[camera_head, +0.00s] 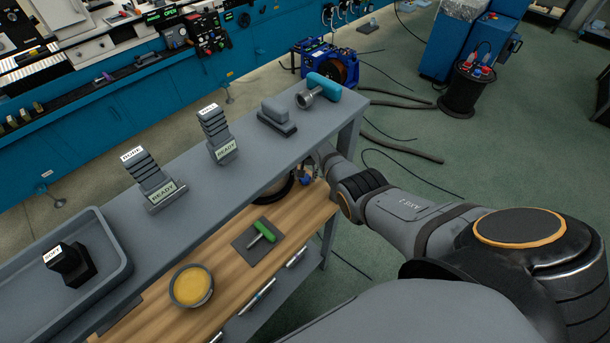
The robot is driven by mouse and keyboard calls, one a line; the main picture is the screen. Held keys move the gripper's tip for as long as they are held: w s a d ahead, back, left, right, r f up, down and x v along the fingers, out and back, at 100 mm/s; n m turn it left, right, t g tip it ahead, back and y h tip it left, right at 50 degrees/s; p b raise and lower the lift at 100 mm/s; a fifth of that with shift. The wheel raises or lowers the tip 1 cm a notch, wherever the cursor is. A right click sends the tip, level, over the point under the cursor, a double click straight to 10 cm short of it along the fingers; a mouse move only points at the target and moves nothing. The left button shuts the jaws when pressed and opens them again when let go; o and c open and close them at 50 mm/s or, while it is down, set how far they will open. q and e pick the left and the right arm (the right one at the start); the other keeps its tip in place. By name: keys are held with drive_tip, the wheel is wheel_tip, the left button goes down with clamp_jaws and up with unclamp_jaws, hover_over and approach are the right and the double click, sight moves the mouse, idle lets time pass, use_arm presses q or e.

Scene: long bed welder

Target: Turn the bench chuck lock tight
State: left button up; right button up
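A dark round fixture (278,191), which looks like the bench chuck, sits on the wooden lower bench at its far right end, partly hidden under the grey upper shelf. A small blue part shows beside it. I cannot make out the lock's position. My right gripper (311,169) is at the end of the arm from the right, close to the fixture's right side by the shelf edge. Its fingers are small and partly hidden, so I cannot tell whether they are open or touching anything. A green-handled tool (264,232) lies on a dark square mat. My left gripper is out of view.
The grey upper shelf (182,215) overhangs the bench and carries labelled jaw sets, a grey block (277,117), a blue-handled tool (323,86) and a grey tray (118,262). A yellow-filled bowl (191,287) stands on the wood. Cables lie on the green floor.

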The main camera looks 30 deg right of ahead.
drive_tip(key=shift+o, duration=0.5)
drive_tip(key=shift+s, duration=0.1)
wheel_tip(320, 180, up, 7)
drive_tip(key=shift+r, duration=0.2)
idle(0.5)
